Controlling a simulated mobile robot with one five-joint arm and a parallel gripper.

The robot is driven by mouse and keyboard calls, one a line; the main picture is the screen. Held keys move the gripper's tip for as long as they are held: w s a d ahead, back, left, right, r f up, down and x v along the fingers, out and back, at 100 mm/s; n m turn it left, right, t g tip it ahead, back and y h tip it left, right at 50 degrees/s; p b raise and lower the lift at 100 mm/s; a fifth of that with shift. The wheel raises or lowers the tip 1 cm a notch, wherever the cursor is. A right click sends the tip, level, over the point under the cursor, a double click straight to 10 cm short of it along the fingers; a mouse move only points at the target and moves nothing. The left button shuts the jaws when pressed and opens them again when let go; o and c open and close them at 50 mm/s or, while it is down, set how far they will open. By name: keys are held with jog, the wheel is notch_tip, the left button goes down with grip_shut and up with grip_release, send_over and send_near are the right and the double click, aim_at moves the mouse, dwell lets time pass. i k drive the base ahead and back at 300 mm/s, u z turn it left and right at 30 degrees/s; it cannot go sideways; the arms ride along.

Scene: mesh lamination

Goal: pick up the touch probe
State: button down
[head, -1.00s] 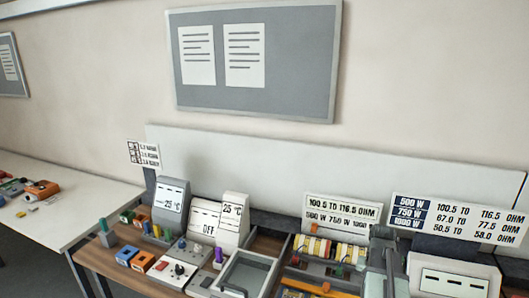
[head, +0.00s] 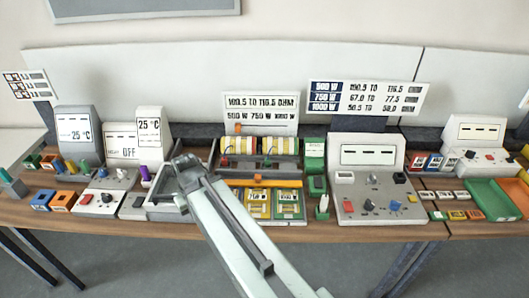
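I cannot tell for sure which item is the touch probe. Small upright items that could be it are a purple-topped one (head: 146,174) left of my arm and a white and green one (head: 322,208) right of the yellow pieces. My arm reaches from the bottom of the head view up over the bench, and its far end (head: 187,168) is above the grey tray (head: 166,205). The fingers cannot be made out there, and nothing held shows. The arm hides part of the tray and the bench behind it.
A wooden bench (head: 385,232) runs across the view. A grey panel with knobs (head: 372,200) stands right of centre. Green (head: 490,198) and orange trays lie at right. Floor is open in front.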

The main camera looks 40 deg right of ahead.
aim_at(324, 203)
jog(key=z, duration=0.05)
jog(key=k, duration=1)
jog(key=z, duration=0.75)
jog(key=i, duration=1.1)
jog(key=z, duration=0.4)
